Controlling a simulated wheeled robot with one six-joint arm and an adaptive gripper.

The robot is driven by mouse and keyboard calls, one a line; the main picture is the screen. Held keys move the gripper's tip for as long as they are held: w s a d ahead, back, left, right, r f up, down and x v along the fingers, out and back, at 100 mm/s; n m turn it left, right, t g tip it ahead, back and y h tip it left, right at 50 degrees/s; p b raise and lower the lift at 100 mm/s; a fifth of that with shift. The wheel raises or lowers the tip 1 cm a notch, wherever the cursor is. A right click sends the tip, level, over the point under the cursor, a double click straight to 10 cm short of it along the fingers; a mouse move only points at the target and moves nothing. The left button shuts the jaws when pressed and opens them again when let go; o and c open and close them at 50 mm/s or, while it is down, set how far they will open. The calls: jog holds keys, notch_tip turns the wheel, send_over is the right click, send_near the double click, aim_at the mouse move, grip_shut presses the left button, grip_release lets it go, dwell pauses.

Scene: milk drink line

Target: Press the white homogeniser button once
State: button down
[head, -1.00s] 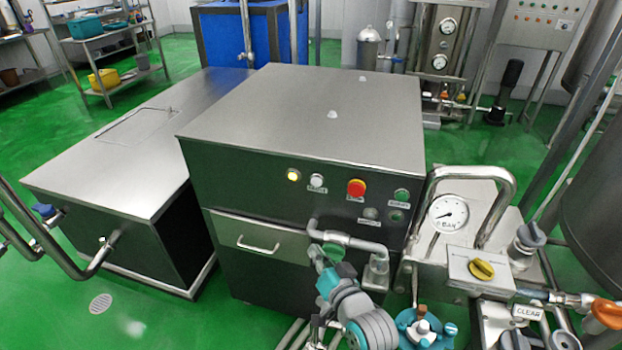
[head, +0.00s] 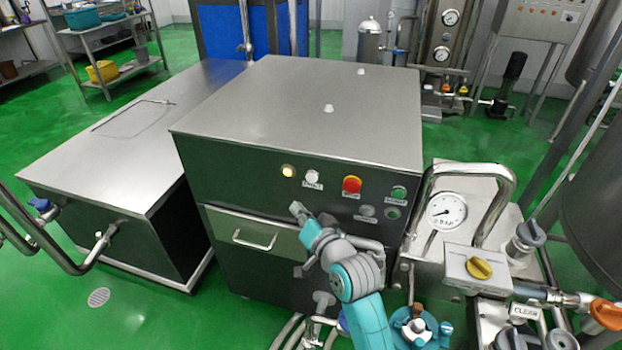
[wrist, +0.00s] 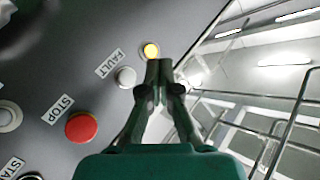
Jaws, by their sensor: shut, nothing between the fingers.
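The white button (head: 312,177) is a small round knob on the dark front panel of the homogeniser (head: 230,155), between the lit yellow lamp (head: 288,171) and the red mushroom button (head: 352,185). In the wrist view the white button (wrist: 126,77) shows just left of my fingertips, beside a label reading FAULT. My gripper (head: 298,209) is shut and empty, with its tips below and slightly left of the button in the head view. In the wrist view the closed tips (wrist: 158,68) show near the yellow lamp. I see no contact with the button.
A red STOP button (wrist: 81,127) sits near the white one. A green button (head: 398,192) and grey round fittings are further right. A drawer handle (head: 254,241) protrudes below. A pressure gauge (head: 447,212) and bent pipes stand right of the cabinet.

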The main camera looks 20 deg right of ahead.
jog(key=shift+w+d, duration=0.8)
jog(key=shift+w, duration=0.3)
jog(key=shift+w+d, duration=0.8)
jog(key=shift+w, duration=0.3)
jog(key=shift+w+d, duration=0.8)
jog(key=shift+w, duration=0.3)
jog(key=shift+w+d, duration=0.25)
jog(key=shift+w, duration=0.1)
jog(key=shift+w+d, duration=0.25)
jog(key=shift+w, duration=0.1)
jog(key=shift+s+a, duration=0.5)
jog(key=shift+s, duration=0.25)
jog(key=shift+a, duration=0.1)
jog(key=shift+s+a, duration=0.7)
jog(key=shift+s, duration=0.3)
jog(key=shift+s+a, duration=0.7)
jog(key=shift+s, duration=0.3)
